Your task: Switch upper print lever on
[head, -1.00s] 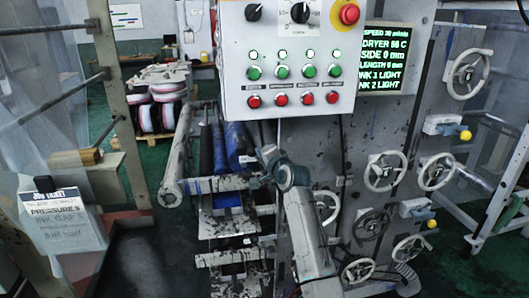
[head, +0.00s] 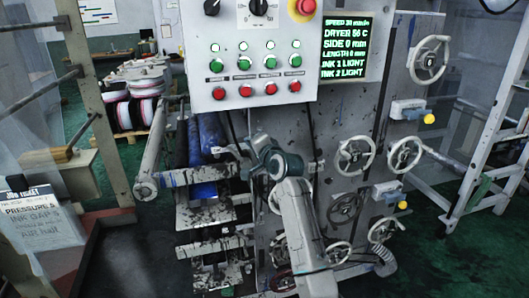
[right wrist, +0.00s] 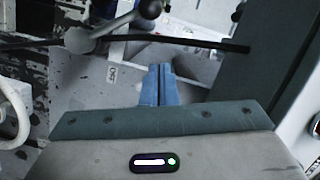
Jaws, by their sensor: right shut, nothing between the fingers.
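The upper lever (head: 408,109) with a yellow knob sticks out of the machine's right side in the head view. A similar lower lever (head: 385,193) sits below it. The pictures do not show which position either one stands for. My right gripper (right wrist: 157,84) is shut and empty, with its blue fingertips together in the right wrist view. In the head view my right arm comes up from the bottom, and its gripper points left, in front of the rollers and well left of both levers. My left gripper is not in view.
A control panel (head: 250,55) with buttons and a screen (head: 344,47) hang above my right arm. Several handwheels (head: 355,155) project from the machine face near the levers. Dark rollers (head: 205,150) lie behind the gripper. A white frame (head: 490,150) stands at the right, with open green floor (head: 430,250).

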